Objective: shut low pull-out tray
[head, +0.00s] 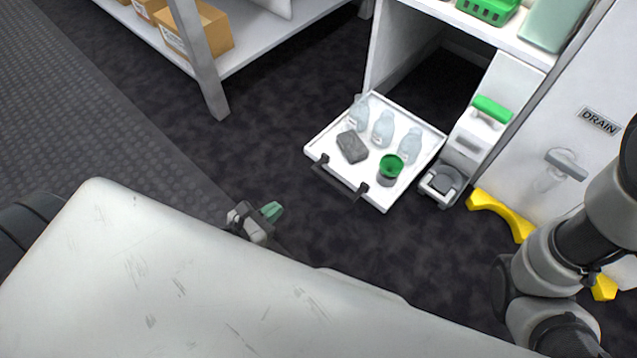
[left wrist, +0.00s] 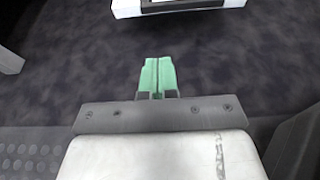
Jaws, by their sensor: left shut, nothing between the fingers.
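The low pull-out tray (head: 330,141) is white and stands pulled out from the white cabinet, low over the dark floor. It has a dark bar handle (head: 340,178) along its front edge. It holds several clear bottles (head: 382,129), a dark grey block (head: 352,146) and a green-topped container (head: 391,166). My left gripper (head: 271,211), with green fingertips, is low, in front and to the left of the tray, apart from it. In the left wrist view its fingers (left wrist: 158,78) are shut and empty, and the tray's front edge with the handle (left wrist: 170,4) shows at the top. My right gripper is not visible.
A shelf with cardboard boxes (head: 202,32) stands at the back left on a grey leg (head: 200,62). Right of the tray is a unit with a green handle (head: 492,109), and a panel marked DRAIN (head: 600,121). Yellow pieces (head: 502,212) lie below it. Floor between gripper and tray is clear.

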